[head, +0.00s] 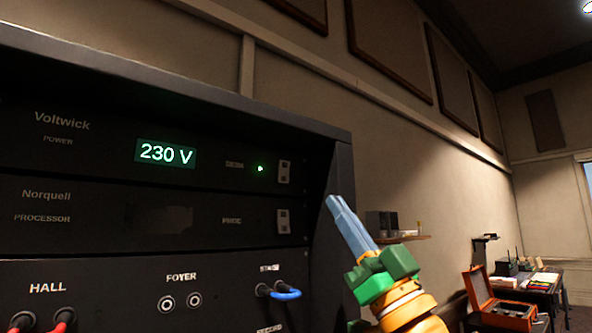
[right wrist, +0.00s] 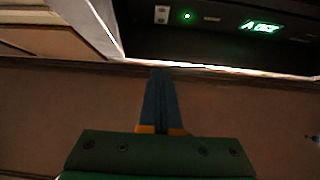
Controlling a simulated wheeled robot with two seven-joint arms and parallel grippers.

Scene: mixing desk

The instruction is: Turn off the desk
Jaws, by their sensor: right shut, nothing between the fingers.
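The dark equipment rack (head: 318,150) fills the left of the head view. Its upper unit, the Voltwick power unit (head: 90,150), has a lit display (head: 165,152) reading 230 V, a lit green light (head: 260,169) and a small pale switch (head: 284,172). Below it, the Norquell processor (head: 90,207) has a dark display (head: 158,219) and a similar switch (head: 283,221). My right gripper (head: 334,203), with blue fingers, is shut and empty just right of the rack's side, apart from the switches. In the right wrist view, its fingers (right wrist: 160,75) point toward the rack. My left gripper is not in view.
A lower panel (head: 110,285) has red plugs at HALL, empty FOYER sockets and a blue cable (head: 286,294) on the right. A small wall shelf (head: 405,238), an open orange case (head: 490,300) and a cluttered side table (head: 540,285) stand farther right.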

